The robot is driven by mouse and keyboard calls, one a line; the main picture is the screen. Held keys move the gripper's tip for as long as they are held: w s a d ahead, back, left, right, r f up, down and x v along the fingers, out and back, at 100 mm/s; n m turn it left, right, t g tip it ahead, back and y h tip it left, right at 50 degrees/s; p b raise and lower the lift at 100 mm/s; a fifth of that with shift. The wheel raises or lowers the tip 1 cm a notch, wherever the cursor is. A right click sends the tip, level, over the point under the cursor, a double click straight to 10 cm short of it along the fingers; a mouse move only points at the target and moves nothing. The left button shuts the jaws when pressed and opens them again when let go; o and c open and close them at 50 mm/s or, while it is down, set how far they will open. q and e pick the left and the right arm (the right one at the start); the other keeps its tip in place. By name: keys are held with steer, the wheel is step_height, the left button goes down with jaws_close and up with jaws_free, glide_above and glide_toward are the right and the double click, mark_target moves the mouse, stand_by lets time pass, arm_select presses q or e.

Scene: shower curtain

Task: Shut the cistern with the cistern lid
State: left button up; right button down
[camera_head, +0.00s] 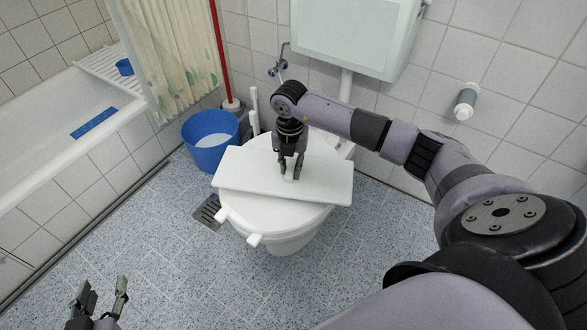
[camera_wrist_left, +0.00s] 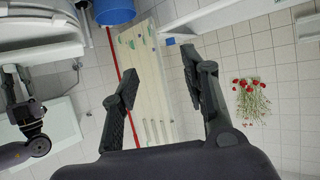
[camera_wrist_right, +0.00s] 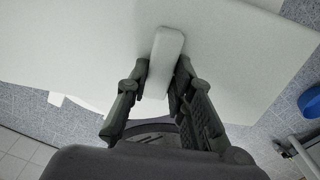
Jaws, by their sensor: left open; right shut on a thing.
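The cistern lid (camera_head: 240,172) is a flat white slab with a raised handle (camera_wrist_right: 163,60) in its middle. It lies over, or just above, the closed toilet seat; I cannot tell if it touches. My right gripper (camera_head: 292,175) points down and is shut on the lid's handle, with a finger on each side of it in the right wrist view. The white cistern (camera_head: 350,35) is fixed to the wall behind the toilet; its top is out of the head view. My left gripper (camera_head: 100,290) is open and empty at the lower left, over the floor.
A blue bucket (camera_head: 210,142) and a red-handled stick (camera_head: 220,50) stand left of the toilet (camera_head: 285,235). A bathtub (camera_head: 50,130) with a curtain (camera_head: 165,50) is at the left. A grey cylinder (camera_head: 466,102) is on the right wall. The front floor is clear.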

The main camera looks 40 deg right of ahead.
arm_select(q)
steer(key=shift+s+a+f+g+y+p, duration=0.15)
steer(key=shift+s+a+f+g, duration=0.1)
steer(key=shift+s+f+g, duration=0.3)
steer(key=shift+s+a+f+g+y+p, duration=0.15)
steer(key=shift+s+a+f+g, duration=0.1)
steer(key=shift+s+f+g, duration=0.25)
arm_select(e)
steer(key=shift+r, duration=0.45)
arm_select(q)
steer(key=shift+s+f, duration=0.1)
steer(key=shift+f, duration=0.2)
steer(key=shift+s+a+f+g, duration=0.2)
steer(key=shift+s+f+g, duration=0.05)
steer(key=shift+s+f, duration=0.1)
arm_select(e)
steer(key=shift+r, duration=0.2)
arm_select(q)
steer(key=shift+s+f, duration=0.15)
steer(key=shift+s, duration=0.05)
steer(key=shift+s, duration=0.1)
steer(key=shift+s+a+f+g+p, duration=0.2)
steer(key=shift+f+g+p, duration=0.1)
steer(key=shift+g, duration=0.1)
arm_select(e)
steer(key=shift+r, duration=0.1)
